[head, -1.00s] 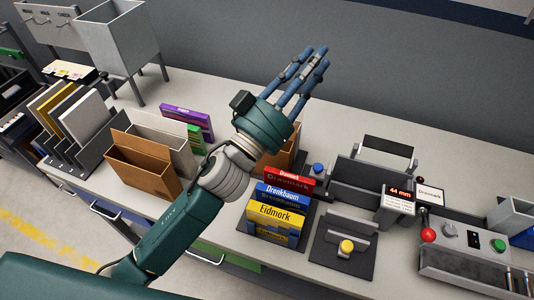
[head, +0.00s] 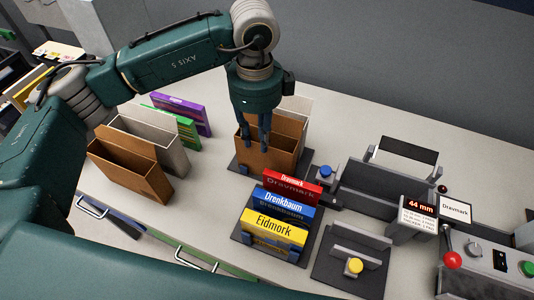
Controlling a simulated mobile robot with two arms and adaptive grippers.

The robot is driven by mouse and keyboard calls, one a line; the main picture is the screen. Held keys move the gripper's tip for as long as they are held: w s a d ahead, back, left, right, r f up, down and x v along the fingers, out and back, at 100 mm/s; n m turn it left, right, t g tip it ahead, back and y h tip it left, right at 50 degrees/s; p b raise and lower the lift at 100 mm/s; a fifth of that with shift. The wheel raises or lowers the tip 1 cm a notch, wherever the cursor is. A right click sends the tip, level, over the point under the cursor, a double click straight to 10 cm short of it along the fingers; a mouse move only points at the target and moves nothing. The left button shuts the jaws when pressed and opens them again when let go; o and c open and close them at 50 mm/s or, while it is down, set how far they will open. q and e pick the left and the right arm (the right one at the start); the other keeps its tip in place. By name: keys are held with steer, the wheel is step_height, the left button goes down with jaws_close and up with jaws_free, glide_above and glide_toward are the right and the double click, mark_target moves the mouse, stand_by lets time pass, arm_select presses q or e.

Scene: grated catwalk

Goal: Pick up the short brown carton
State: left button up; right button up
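A short brown carton (head: 265,161) stands upright on a dark base with blue corners, in the middle of the head view. The fingers overlap the carton in the picture. I cannot tell whether they grip it, and some fingertips are partly hidden. My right gripper is out of view.
Another brown carton (head: 130,168) and a grey one (head: 152,140) stand to the left. Purple (head: 182,114) and green (head: 176,127) boxes are behind them. Red (head: 291,188), blue (head: 287,205) and yellow (head: 274,231) boxes stand in front. A control panel (head: 488,268) is at right.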

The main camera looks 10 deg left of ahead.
mark_target(263, 158)
arm_select(q)
steer(key=f+p, duration=0.1)
steer(key=f, duration=0.1)
steer(key=f+p, duration=0.1)
steer(key=f, duration=0.2)
steer(key=d+f+p, duration=0.1)
steer(key=f, duration=0.2)
steer(key=shift+w+f+p, duration=0.15)
steer(key=shift+w+p, duration=0.1)
steer(key=shift+p, duration=0.1)
steer(key=shift+w+f, duration=0.1)
steer(key=shift+f, duration=0.35)
jaws_close()
